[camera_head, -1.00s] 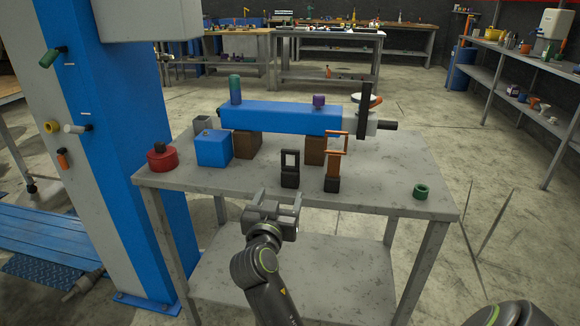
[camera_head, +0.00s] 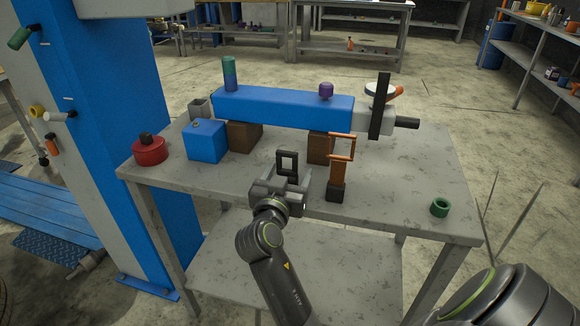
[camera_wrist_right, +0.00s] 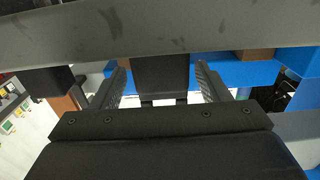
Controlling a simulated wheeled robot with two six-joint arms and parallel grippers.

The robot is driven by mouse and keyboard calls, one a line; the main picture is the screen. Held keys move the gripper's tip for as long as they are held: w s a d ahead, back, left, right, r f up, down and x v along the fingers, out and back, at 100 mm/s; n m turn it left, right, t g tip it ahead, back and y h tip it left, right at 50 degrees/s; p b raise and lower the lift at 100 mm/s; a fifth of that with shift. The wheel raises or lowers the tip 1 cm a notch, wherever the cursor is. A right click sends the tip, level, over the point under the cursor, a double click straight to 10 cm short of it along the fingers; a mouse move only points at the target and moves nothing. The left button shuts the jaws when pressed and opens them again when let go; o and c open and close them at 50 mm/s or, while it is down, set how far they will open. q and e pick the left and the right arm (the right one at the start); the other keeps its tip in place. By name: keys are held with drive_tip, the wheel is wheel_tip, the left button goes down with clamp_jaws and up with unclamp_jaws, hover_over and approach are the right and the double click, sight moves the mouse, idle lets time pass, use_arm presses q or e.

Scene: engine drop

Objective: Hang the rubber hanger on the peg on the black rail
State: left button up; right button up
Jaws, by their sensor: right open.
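A black looped piece (camera_head: 287,163), which looks like the rubber hanger, stands upright on the grey table. Its lower part is hidden by my right gripper (camera_head: 280,184) in the head view. That gripper is open at the table's front edge. In the right wrist view, which looks upside down, a dark block (camera_wrist_right: 160,75), probably the hanger's base, shows between the open fingers (camera_wrist_right: 160,84). I cannot tell whether they touch it. A black upright bar (camera_head: 381,105) stands at the blue beam's right end. I cannot tell if it is the black rail, and no peg is clear. My left gripper is not in view.
An orange frame on a black foot (camera_head: 337,191) stands just right of the hanger. The blue beam (camera_head: 280,106) lies behind on brown blocks (camera_head: 243,137). A blue box (camera_head: 205,142) and red can (camera_head: 149,151) are left, a green ring (camera_head: 439,207) right.

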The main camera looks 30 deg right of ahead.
drive_tip(key=shift+w+d+f, duration=0.1)
drive_tip(key=shift+w+d, duration=0.05)
drive_tip(key=shift+w, duration=0.05)
drive_tip(key=shift+s+a+r, duration=0.2)
drive_tip(key=shift+a, duration=0.1)
drive_tip(key=shift+a+r, duration=0.1)
drive_tip(key=shift+c, duration=1.3)
drive_tip(key=c, duration=0.5)
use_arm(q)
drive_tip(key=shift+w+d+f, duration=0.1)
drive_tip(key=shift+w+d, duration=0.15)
use_arm(e)
drive_tip(key=c, duration=0.3)
